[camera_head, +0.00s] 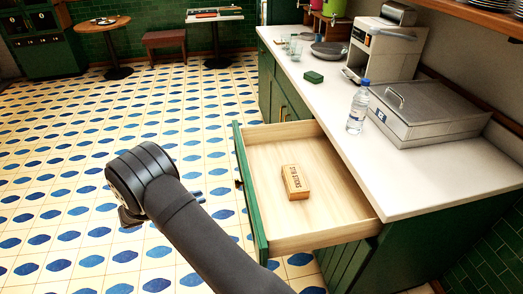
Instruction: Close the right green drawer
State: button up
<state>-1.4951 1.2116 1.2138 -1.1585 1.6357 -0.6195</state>
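The right green drawer (268,214) is pulled far out from the green counter in the camera_head view. Its inside is pale wood and its green front panel (248,194) faces left. A small wooden box with dark lettering (295,182) lies inside it. My gripper (198,196) is to the left of the drawer front, near the dark handle (238,184). The fingers are mostly hidden behind my arm, and I cannot tell whether they are open or touching the handle.
The white countertop (420,180) holds a water bottle (358,107), a metal lidded box (428,108), a green sponge (313,77) and a pan (329,50). Closed green cabinets (281,92) stand beyond the drawer. The tiled floor at left is open.

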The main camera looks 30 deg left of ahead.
jog(key=w+m+g, duration=0.1)
jog(key=m, duration=0.2)
jog(key=w+r+m+g+y, duration=0.1)
jog(key=w+m, duration=0.1)
jog(key=m, duration=0.2)
jog(key=w+r+m+g+y, duration=0.1)
jog(key=w+m+g, duration=0.1)
jog(key=m, duration=0.1)
jog(key=shift+w+r, duration=0.1)
jog(key=shift+w, duration=0.05)
grip_shut()
jog(key=w+r+m+g+y, duration=0.3)
jog(key=w+r+m+y, duration=0.15)
jog(key=m, duration=0.85)
jog(key=w+d+f, duration=0.2)
jog(key=w+f, duration=0.6)
jog(key=shift+w+d+h, duration=0.3)
jog(key=shift+d+h, duration=0.05)
jog(key=shift+d, duration=0.05)
